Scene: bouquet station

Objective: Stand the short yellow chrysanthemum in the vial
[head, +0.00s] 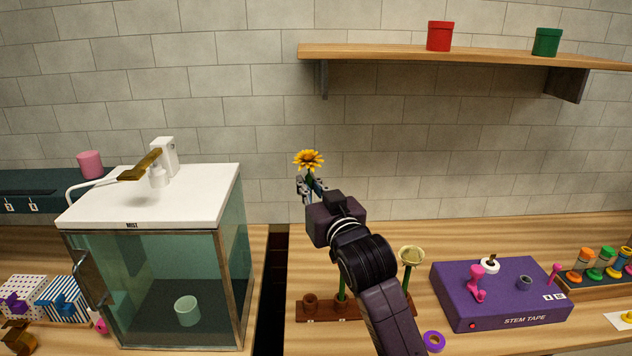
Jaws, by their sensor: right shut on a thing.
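The yellow chrysanthemum (308,157) is a yellow bloom with an orange centre, upright in my right gripper (311,186). The gripper is shut on its stem, high above the counter and in front of the brick wall. The lower stem is hidden behind the gripper and arm. A pale green cup-like vessel (187,311) stands inside the glass mist cabinet; I cannot tell whether it is the vial. My left gripper is not in view.
The mist cabinet (150,195) has its glass door in front. A brown rack (317,311) holds a green stem, partly behind my arm. A pale yellow bloom (411,256) stands beside my arm. The purple stem tape box (500,295) sits at right. A shelf (470,55) hangs above.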

